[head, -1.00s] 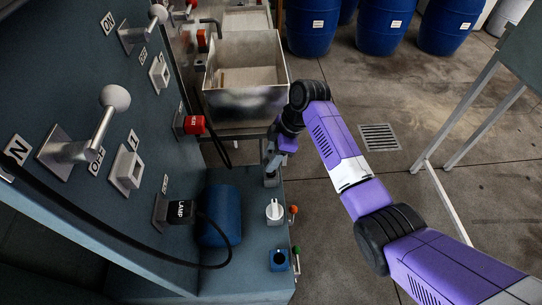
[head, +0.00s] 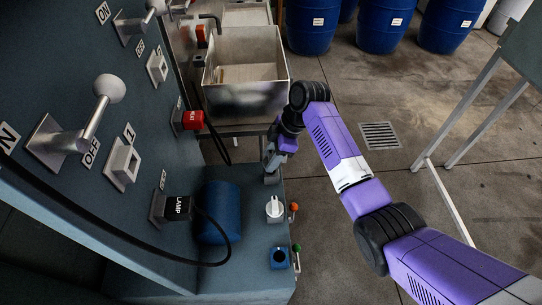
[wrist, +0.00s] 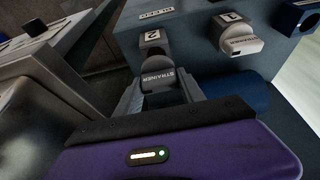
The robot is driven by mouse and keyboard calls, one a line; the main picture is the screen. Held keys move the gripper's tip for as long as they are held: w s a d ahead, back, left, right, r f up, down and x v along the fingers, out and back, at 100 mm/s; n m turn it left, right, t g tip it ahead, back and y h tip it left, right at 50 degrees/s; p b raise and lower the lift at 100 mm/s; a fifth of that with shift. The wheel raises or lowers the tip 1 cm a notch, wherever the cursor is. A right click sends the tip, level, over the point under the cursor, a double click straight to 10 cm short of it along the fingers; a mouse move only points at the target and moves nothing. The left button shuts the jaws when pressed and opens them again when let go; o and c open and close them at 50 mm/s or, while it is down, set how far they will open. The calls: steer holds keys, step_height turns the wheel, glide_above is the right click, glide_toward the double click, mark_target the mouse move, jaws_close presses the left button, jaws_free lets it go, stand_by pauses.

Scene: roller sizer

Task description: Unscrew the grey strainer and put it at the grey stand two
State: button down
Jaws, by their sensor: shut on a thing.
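The grey strainer (wrist: 165,80), with the word STRAINER on it upside down, sits between my gripper's fingers in the wrist view. My gripper (wrist: 160,98) is shut on it. Just beyond the strainer is a grey mount with a plate marked 2 (wrist: 152,37); the two look touching or nearly so, and I cannot tell whether the strainer is seated in it. In the head view my gripper (head: 270,163) is at the far end of the blue-grey bench, and the strainer is mostly hidden there.
A grey knob-like part (head: 274,207) sits on the bench beside an orange-balled lever; it shows near plate 1 in the wrist view (wrist: 240,43). A blue socket (head: 279,258) is nearer. A blue cylinder (head: 219,212), a lamp plug and a cable lie left.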

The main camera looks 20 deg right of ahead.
steer(key=shift+f+b, duration=1.3)
steer(key=shift+f, duration=0.6)
steer(key=c, duration=0.6)
jaws_free()
steer(key=shift+c, duration=0.2)
steer(key=shift+r, duration=0.1)
steer(key=v, duration=0.7)
steer(key=shift+d+r+b, duration=0.2)
steer(key=shift+r+b, duration=0.1)
steer(key=shift+b, duration=0.1)
steer(key=shift+s, duration=0.2)
